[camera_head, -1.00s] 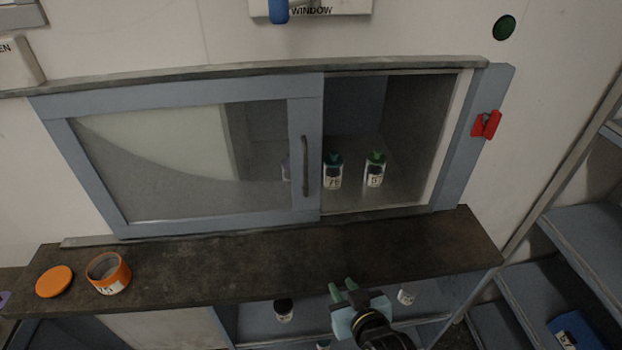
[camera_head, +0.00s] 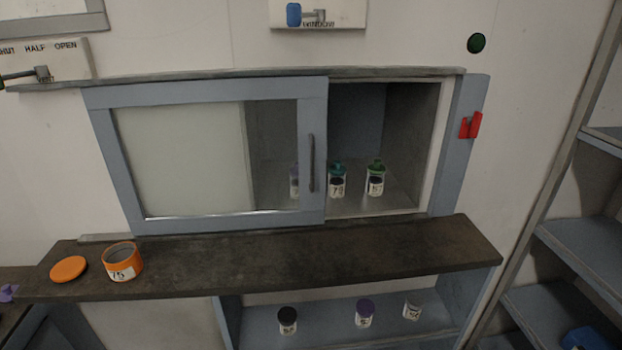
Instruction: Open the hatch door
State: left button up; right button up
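The hatch door (camera_head: 180,156) is a blue-grey framed sliding glass panel in the wall. It stands to the left, and the right part of the hatch opening (camera_head: 406,120) is uncovered. Its dark vertical handle (camera_head: 311,163) is on its right frame. Inside stand a teal-lidded jar (camera_head: 337,182), a green-lidded jar (camera_head: 376,180) and, behind the glass, a purple-lidded jar (camera_head: 295,182). A red latch piece (camera_head: 470,125) sits on the right frame post. Neither of my grippers is in view.
A dark counter (camera_head: 330,256) runs below the hatch, mostly bare. An orange jar (camera_head: 122,262) and an orange lid (camera_head: 69,269) lie at its left. Several jars stand on the shelf below (camera_head: 390,330). A lever labelled WINDOW (camera_head: 311,17) is above; shelving (camera_head: 580,240) stands at right.

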aim_at(310, 92)
jog(key=z, duration=0.05)
jog(key=k, duration=0.65)
jog(key=u, duration=1.15)
jog(key=i, duration=1.75)
jog(key=z, duration=0.95)
